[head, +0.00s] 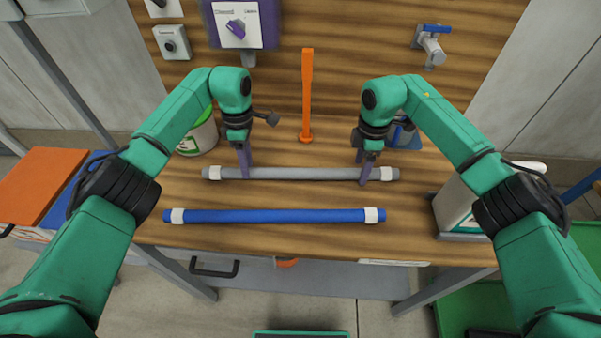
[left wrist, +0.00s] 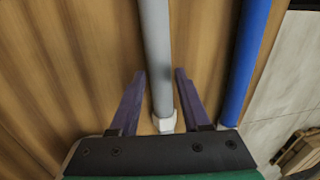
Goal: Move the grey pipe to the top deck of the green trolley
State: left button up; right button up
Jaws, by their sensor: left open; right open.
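The grey pipe (head: 305,173) lies left to right on the wooden bench, with a white band near each end. My left gripper (head: 245,163) is at the pipe's left part, fingers pointing down. In the left wrist view the grey pipe (left wrist: 154,45) runs between its two spread purple fingers (left wrist: 160,75), with a white band near the palm. My right gripper (head: 366,168) is open at the pipe's right part, just inside the right band; whether its fingers touch the pipe is unclear. Green surfaces (head: 480,305) at the lower right may be the trolley, mostly hidden by my right arm.
A blue pipe (head: 275,216) lies parallel in front, and also shows in the left wrist view (left wrist: 245,60). An orange upright tool (head: 307,95) stands behind. A white tub (head: 200,135) is at the left back, a white container (head: 455,208) at the right. A drawer handle (head: 214,268) is below the bench.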

pick_arm(q)
jog(key=shift+f, duration=0.95)
pick_arm(e)
notch_tip(320, 180, down, 2)
jog(key=shift+w, duration=0.1)
pick_arm(q)
jog(key=shift+s, duration=0.1)
grip_shut()
pick_arm(e)
jog(key=c, duration=0.8)
grip_shut()
pick_arm(q)
jog(key=shift+r, duration=0.1)
pick_arm(e)
jog(key=shift+r, duration=0.15)
